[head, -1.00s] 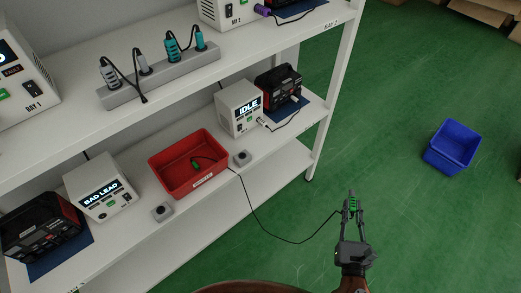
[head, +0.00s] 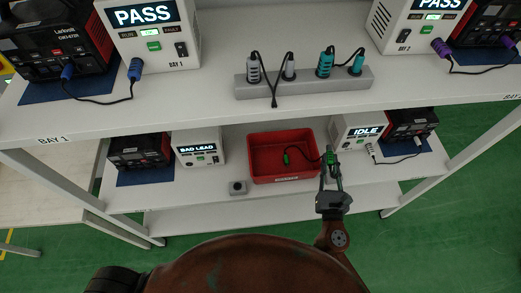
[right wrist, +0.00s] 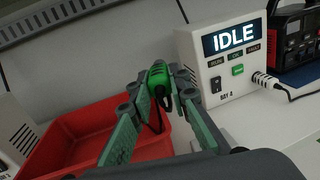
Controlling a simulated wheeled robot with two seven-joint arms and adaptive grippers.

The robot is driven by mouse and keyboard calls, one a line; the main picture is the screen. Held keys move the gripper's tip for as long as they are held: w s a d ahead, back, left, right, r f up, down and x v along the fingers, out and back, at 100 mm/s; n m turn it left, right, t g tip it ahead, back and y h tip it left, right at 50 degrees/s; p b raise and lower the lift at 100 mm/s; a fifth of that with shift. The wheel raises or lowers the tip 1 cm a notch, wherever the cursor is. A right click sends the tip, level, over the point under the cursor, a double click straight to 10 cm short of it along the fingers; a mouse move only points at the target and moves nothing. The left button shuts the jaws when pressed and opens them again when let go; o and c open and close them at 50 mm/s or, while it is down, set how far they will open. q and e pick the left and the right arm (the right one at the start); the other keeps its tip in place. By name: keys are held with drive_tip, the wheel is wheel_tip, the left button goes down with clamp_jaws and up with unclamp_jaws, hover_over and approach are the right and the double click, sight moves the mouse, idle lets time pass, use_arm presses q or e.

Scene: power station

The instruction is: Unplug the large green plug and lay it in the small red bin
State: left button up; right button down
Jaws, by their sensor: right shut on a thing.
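The large green plug (head: 331,158) is in my right gripper (head: 330,163), at the right edge of the red bin (head: 283,180) on the lower shelf. In the right wrist view, the green plug (right wrist: 158,77) sits between the two fingertips, its dark cable hanging below. The red bin (right wrist: 58,137) is below and left of the fingers there. A smaller green plug (head: 286,159) lies inside the bin, with a dark cable running right toward the gripper. My left gripper is not in view.
A white unit reading IDLE (head: 357,133) stands close right of my right gripper. A unit reading BAD LEAD (head: 197,148) is left of the bin. A grey socket (head: 238,187) sits at the shelf front. The upper shelf (head: 215,103) carries a power strip (head: 300,82).

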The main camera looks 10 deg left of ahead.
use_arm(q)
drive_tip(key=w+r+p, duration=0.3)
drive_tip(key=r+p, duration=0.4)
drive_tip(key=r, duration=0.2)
use_arm(e)
drive_tip(key=w+a+r+n+y, duration=0.1)
drive_tip(key=w+a+r+y, duration=0.1)
drive_tip(key=a, duration=0.5)
drive_tip(key=w+a+r+n+y, duration=0.2)
drive_tip(key=w+a+r, duration=0.1)
drive_tip(key=a, duration=0.4)
use_arm(q)
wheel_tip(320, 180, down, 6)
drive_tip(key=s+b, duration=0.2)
drive_tip(key=b, duration=0.4)
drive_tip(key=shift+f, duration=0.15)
use_arm(e)
wheel_tip(320, 180, down, 7)
drive_tip(key=shift+r+g, duration=0.15)
drive_tip(key=shift+g, duration=0.25)
drive_tip(key=c, duration=1.7)
unclamp_jaws()
drive_tip(key=shift+c, duration=0.2)
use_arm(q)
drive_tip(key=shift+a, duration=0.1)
